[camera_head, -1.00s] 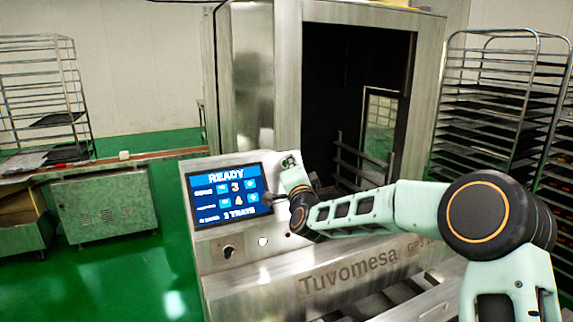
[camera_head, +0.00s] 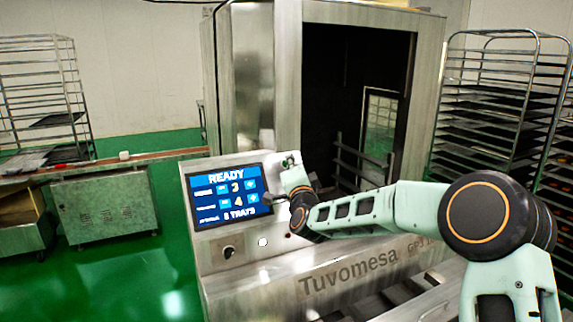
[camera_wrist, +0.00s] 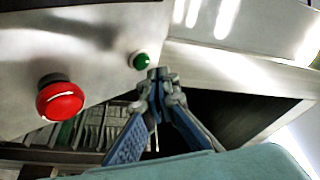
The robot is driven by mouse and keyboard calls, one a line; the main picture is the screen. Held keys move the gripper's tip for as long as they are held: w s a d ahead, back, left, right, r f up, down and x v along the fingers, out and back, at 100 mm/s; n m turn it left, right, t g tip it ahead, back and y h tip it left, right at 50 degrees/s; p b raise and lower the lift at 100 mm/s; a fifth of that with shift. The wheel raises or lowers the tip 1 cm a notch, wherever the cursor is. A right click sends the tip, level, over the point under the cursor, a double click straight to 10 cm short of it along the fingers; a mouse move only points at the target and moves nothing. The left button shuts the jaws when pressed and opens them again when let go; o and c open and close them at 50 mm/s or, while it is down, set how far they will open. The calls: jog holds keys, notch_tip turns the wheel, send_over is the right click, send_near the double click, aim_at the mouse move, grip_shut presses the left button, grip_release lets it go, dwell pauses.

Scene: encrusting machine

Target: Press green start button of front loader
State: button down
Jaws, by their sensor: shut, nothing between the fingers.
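The green start button (camera_wrist: 140,61) is a small round knob on the steel panel in the wrist view. My gripper (camera_wrist: 161,75) is shut and empty, with its joined fingertips just below and right of the green button; I cannot tell whether they touch. In the head view my gripper (camera_head: 276,197) is beside the right edge of the blue screen (camera_head: 228,195), and the green button does not show clearly. The screen reads READY, with 3 and 4 and a trays line below. The front loader (camera_head: 250,262) is the steel machine marked Tuvomesa.
A large red mushroom button (camera_wrist: 60,101) sits left of the green one in the wrist view. A dark knob (camera_head: 228,252) is below the screen. Tray racks (camera_head: 500,110) stand at the right, and another rack (camera_head: 45,95) at the far left.

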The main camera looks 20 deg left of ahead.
jog(key=shift+a+f+b, duration=0.1)
jog(key=shift+f+b, duration=0.05)
jog(key=shift+b, duration=0.15)
jog(key=shift+w+a+f+b, duration=0.1)
jog(key=shift+w+a+b, duration=0.05)
jog(key=shift+w+b, duration=0.15)
jog(key=shift+w+a+f+b, duration=0.2)
jog(key=shift+f+b, duration=0.05)
jog(key=shift+b, duration=0.3)
dwell(0.5)
jog(key=shift+s, duration=0.1)
dwell(0.3)
jog(key=shift+s+d+r+b, duration=0.4)
jog(key=shift+r, duration=0.05)
